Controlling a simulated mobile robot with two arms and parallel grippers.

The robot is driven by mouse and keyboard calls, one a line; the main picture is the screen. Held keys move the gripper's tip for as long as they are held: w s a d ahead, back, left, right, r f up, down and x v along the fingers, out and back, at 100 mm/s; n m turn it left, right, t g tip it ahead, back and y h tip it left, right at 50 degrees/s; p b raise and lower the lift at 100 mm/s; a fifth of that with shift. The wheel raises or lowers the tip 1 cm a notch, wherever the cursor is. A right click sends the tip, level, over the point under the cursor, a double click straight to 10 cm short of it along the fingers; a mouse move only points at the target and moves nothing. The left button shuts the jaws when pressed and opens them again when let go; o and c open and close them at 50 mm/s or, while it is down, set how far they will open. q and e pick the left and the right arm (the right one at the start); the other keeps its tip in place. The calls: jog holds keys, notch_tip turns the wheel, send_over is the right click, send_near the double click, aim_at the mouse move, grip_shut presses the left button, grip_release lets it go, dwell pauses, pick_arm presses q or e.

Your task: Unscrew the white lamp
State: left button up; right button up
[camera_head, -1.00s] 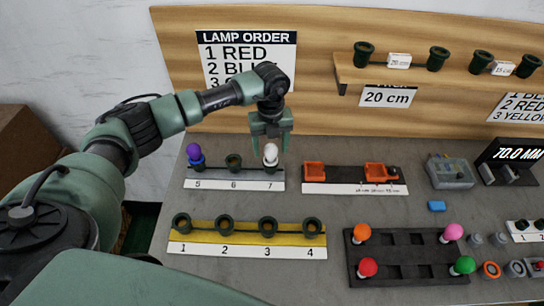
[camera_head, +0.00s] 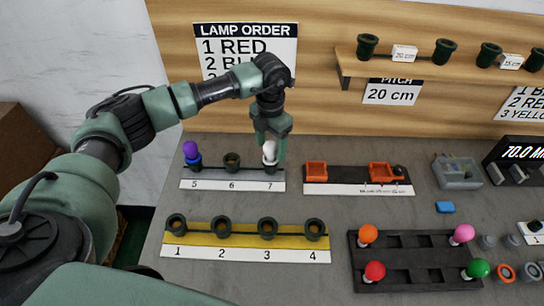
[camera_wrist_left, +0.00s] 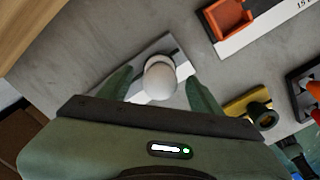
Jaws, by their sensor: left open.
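The white lamp (camera_head: 269,151) stands upright in socket 7 at the right end of the white strip (camera_head: 214,185) labelled 5, 6, 7. In the left wrist view the lamp (camera_wrist_left: 160,76) shows as a white ball between the two fingers. My left gripper (camera_head: 270,152) points down over it with its fingers open, one on each side; in the wrist view (camera_wrist_left: 156,88) gaps show beside the lamp. The socket under the lamp is mostly hidden. My right gripper is not in view.
A purple lamp (camera_head: 190,150) stands in socket 5; socket 6 (camera_head: 232,160) is empty. A yellow strip (camera_head: 200,240) with empty sockets lies in front. Orange trays (camera_head: 316,171) are to the right, and a black holder (camera_head: 418,270) with coloured lamps is at the front right.

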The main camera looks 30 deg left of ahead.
pick_arm(q)
jog(key=shift+f+m+b, duration=0.15)
jog(key=shift+m+b, duration=0.45)
jog(key=shift+m, duration=0.6)
jog(key=shift+m+b, duration=0.3)
jog(key=shift+m, duration=0.7)
jog(key=shift+m+b, duration=0.45)
jog(key=shift+m, duration=0.35)
jog(key=m, duration=0.3)
jog(key=shift+b, duration=0.35)
jog(key=shift+r, duration=0.2)
jog(key=c, duration=1.2)
jog(key=n, duration=0.4)
jog(key=shift+n+p, duration=0.3)
